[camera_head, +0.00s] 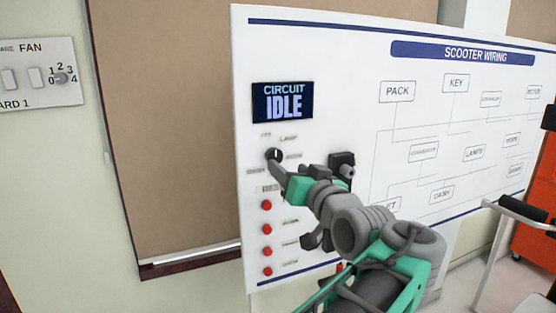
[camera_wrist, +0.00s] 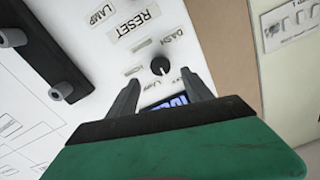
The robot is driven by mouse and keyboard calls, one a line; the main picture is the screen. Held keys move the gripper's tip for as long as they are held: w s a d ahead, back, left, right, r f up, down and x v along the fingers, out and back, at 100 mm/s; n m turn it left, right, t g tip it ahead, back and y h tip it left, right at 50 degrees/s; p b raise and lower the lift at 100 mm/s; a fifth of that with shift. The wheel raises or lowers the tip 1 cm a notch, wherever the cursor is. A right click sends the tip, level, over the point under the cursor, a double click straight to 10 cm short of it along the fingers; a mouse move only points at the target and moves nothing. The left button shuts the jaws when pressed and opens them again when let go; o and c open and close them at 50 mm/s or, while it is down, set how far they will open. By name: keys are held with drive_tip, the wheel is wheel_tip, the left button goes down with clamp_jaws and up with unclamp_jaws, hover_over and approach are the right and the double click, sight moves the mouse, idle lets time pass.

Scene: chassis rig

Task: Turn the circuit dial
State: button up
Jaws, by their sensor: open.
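The circuit dial (camera_head: 274,154) is a small round black knob on the white wiring panel, below the blue CIRCUIT display (camera_head: 282,102), which reads IDLE. Small labels surround the dial. My gripper (camera_head: 277,168) is in front of the panel at the dial and partly covers it in the head view. In the wrist view the dial (camera_wrist: 160,66) shows just beyond the fingertips, roughly centred between them. My gripper (camera_wrist: 160,79) is open with nothing between its fingers. The display is partly hidden behind the fingers there. I cannot tell whether a finger touches the dial.
Several red buttons (camera_head: 266,205) run down the panel below the dial. A black fitting with a grey knob (camera_head: 343,168) juts out right of the dial, near my arm. A fan switch plate (camera_head: 40,75) is on the left wall. An orange cabinet (camera_head: 533,195) stands at the right.

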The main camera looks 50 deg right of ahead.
sight(276, 159)
drive_tip(key=p+x, duration=0.2)
drive_tip(key=x, duration=0.4)
drive_tip(key=shift+w, duration=0.15)
drive_tip(key=shift+w+d, duration=0.25)
drive_tip(key=shift+w, duration=0.05)
drive_tip(key=shift+f, duration=0.1)
clamp_jaws()
